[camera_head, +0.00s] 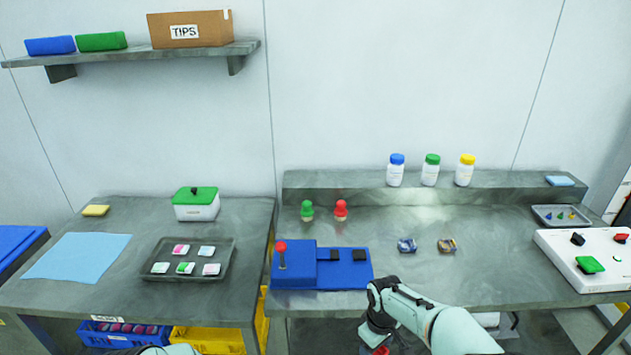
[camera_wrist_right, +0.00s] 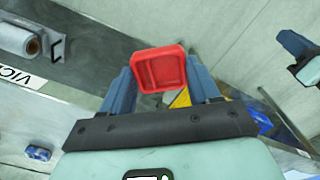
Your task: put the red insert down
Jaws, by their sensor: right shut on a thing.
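The red insert (camera_wrist_right: 160,68) is a small square cup with a raised rim. It sits between the two blue fingers of my right gripper (camera_wrist_right: 163,84), which is shut on it. In the head view, only a bit of the red insert (camera_head: 381,351) shows at the bottom edge, under my right wrist. My right gripper is in front of the right bench's front edge, with the insert clear of the bench top. A small part of my left arm shows at the bottom of the head view; its gripper is not visible.
The right bench (camera_head: 500,275) holds a blue fixture (camera_head: 295,268), green and red knobbed pieces, two small parts and a white panel (camera_head: 560,262). Its front middle is clear. The left bench has a dark tray (camera_head: 225,262) with several inserts and a blue mat (camera_head: 78,257).

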